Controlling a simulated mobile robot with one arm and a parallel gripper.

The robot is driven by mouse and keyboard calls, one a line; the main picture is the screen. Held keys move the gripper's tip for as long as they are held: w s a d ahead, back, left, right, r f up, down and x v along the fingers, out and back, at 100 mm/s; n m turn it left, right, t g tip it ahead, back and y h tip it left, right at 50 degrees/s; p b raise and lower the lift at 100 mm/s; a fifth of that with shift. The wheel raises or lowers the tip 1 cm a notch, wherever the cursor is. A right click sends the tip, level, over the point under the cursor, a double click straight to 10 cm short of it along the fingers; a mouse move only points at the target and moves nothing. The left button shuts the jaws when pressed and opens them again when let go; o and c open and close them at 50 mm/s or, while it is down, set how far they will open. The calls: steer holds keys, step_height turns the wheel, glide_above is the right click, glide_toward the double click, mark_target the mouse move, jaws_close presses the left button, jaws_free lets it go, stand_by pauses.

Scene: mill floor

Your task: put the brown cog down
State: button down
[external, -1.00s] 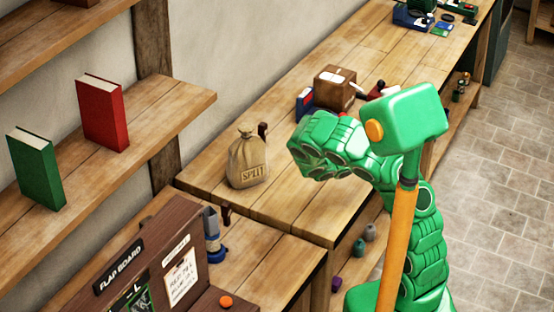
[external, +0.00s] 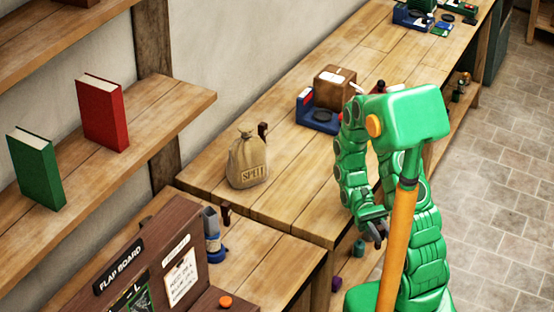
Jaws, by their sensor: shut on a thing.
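My gripper (external: 377,234) hangs low at the bench's front edge, beside the orange pole. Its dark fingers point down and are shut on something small. I cannot make out the brown cog's shape or colour there; the fingers and my arm hide what they hold. No brown cog shows plainly elsewhere in the external view.
The wooden bench (external: 295,205) carries a sack (external: 248,162), a blue device (external: 318,118) and a brown box (external: 333,88). Below it are a teal object (external: 359,247) and a purple one (external: 337,281). Bare bench top lies right of the sack.

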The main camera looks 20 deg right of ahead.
steer(key=s+a+r+m+t+y, duration=0.1)
steer(key=s+a+r+m+y, duration=0.1)
steer(key=a+r+m+y, duration=0.3)
steer(key=s+a+r+m+t+y, duration=0.1)
steer(key=a+y, duration=0.3)
steer(key=a, duration=0.3)
steer(key=w+a+r+m+t+y, duration=0.3)
steer(key=a+r+m+y, duration=0.15)
steer(key=a+r, duration=0.65)
steer(key=shift+n+y, duration=0.25)
steer(key=shift+n, duration=0.1)
steer(key=shift+w+d+f, duration=0.1)
steer(key=shift+d+f, duration=0.15)
steer(key=shift+f, duration=0.45)
steer(key=shift+w+d+f, duration=0.1)
steer(key=shift+d+f, duration=0.15)
steer(key=shift+f, duration=0.5)
steer(key=shift+d+f, duration=0.25)
steer(key=shift+f, duration=0.45)
glide_above(274, 248)
step_height(274, 248, down, 10)
steer(key=shift+d+r, duration=0.15)
steer(key=shift+r, duration=0.1)
steer(key=shift+w+a+f, duration=0.1)
steer(key=shift+a+f, duration=0.1)
steer(key=shift+f, duration=1.55)
